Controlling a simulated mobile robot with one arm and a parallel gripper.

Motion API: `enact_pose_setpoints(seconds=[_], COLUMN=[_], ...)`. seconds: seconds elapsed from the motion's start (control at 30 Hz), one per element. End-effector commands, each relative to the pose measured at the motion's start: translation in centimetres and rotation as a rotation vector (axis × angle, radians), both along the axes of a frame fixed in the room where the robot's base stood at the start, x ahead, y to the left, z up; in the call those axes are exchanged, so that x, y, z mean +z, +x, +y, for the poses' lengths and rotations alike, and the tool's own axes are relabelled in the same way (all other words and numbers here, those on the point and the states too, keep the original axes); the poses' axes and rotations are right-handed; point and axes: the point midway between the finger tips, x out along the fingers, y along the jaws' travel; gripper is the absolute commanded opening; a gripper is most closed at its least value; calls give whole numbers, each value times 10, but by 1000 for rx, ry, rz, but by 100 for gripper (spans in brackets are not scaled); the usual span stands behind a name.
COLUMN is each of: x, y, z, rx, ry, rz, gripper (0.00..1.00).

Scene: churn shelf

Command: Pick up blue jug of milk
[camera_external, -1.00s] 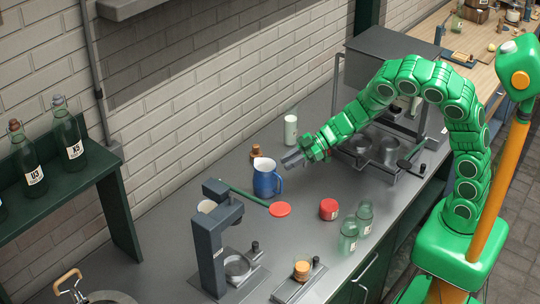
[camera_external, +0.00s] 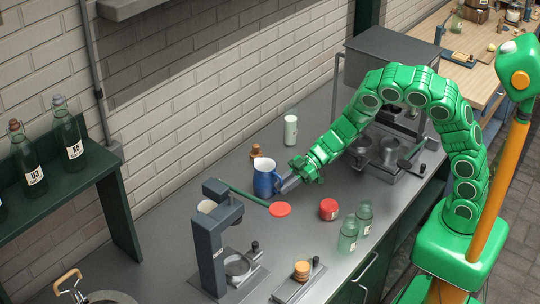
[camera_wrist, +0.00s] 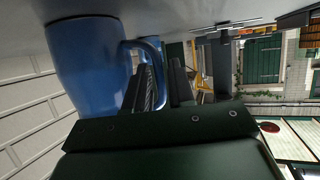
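The blue jug (camera_external: 264,183) stands upright on the grey counter, with a pale inside at its top and its handle on the right. My gripper (camera_external: 284,187) is low at the handle side of the jug. In the wrist view its two dark fingers (camera_wrist: 166,80) are apart. The jug handle (camera_wrist: 156,48) reaches over to the fingers and its outer bar appears to lie between them. Whether a finger touches it cannot be told.
A small brown bottle (camera_external: 256,153) and a white cylinder (camera_external: 290,130) stand behind. A dark press (camera_external: 218,235) with a green lever is to the left. Glass bottles (camera_external: 348,234) stand near the front edge.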

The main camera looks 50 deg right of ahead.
Motion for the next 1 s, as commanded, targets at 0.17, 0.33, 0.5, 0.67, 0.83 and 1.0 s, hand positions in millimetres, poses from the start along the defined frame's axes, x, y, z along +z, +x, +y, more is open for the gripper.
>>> enact_pose_setpoints(seconds=[0.17,0.33,0.5,0.67,0.83,1.0], x=[-7,-11,-11,-11,-11,-11], y=[7,10,10,10,10,10], z=[22,30,30,30,30,30], rx=[3,2,0,0,1,0], ry=[5,2,2,1,1,2], rz=[-1,-4,-4,-4,-2,-4], gripper=[23,23,23,0,0,0])
